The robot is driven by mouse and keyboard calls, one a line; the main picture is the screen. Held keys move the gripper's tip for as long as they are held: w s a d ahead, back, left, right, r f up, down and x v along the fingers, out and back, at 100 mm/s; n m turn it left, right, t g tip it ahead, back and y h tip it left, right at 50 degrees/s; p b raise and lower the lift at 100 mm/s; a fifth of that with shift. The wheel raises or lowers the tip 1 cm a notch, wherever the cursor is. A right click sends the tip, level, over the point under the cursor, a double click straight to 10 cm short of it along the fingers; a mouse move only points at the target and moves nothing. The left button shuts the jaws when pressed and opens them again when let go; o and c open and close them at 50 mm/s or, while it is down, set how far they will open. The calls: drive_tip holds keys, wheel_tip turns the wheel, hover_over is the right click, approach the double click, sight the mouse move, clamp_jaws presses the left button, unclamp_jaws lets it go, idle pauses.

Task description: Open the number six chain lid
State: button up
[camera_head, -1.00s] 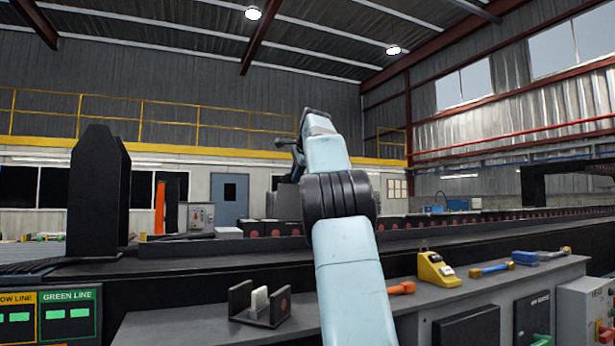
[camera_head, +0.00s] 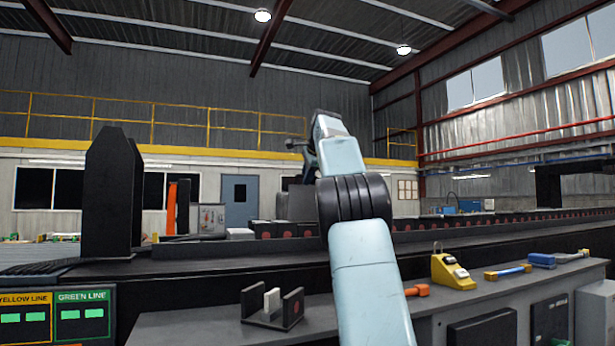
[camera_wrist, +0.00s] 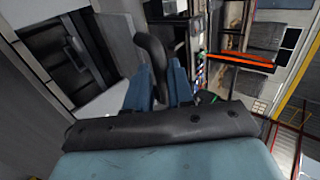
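A drag chain (camera_head: 320,229) shows in the head view as a row of black links with red round marks, running behind the dark rail and off to the right. My arm hides part of it. No number can be read on the links, so I cannot pick out number six or its lid. My gripper (camera_head: 296,144) is raised at the far end of my arm, partly hidden and too small to judge.
A grey bench (camera_head: 200,325) in front bears a black bracket with a pale block (camera_head: 271,300), an orange-headed tool (camera_head: 418,290), a yellow device (camera_head: 450,269) and blue tools. A tall black block (camera_head: 108,195) stands at left, above green and yellow line panels (camera_head: 82,315).

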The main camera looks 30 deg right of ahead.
drive_tip(key=v, duration=1.3)
drive_tip(key=shift+s+r, duration=0.15)
drive_tip(key=shift+r, duration=0.1)
drive_tip(key=shift+c, duration=0.4)
drive_tip(key=shift+c, duration=0.7)
drive_tip(key=shift+s+r+t, duration=0.1)
drive_tip(key=shift+s+t, duration=0.2)
drive_tip(key=c, duration=0.3)
drive_tip(key=shift+s+t, duration=0.3)
clamp_jaws()
drive_tip(key=s+a+f+t, duration=0.1)
drive_tip(key=s+f+t, duration=0.3)
drive_tip(key=s+f, duration=0.15)
drive_tip(key=x, duration=1.3)
drive_tip(key=shift+d+h, duration=0.25)
drive_tip(key=shift+h, duration=0.15)
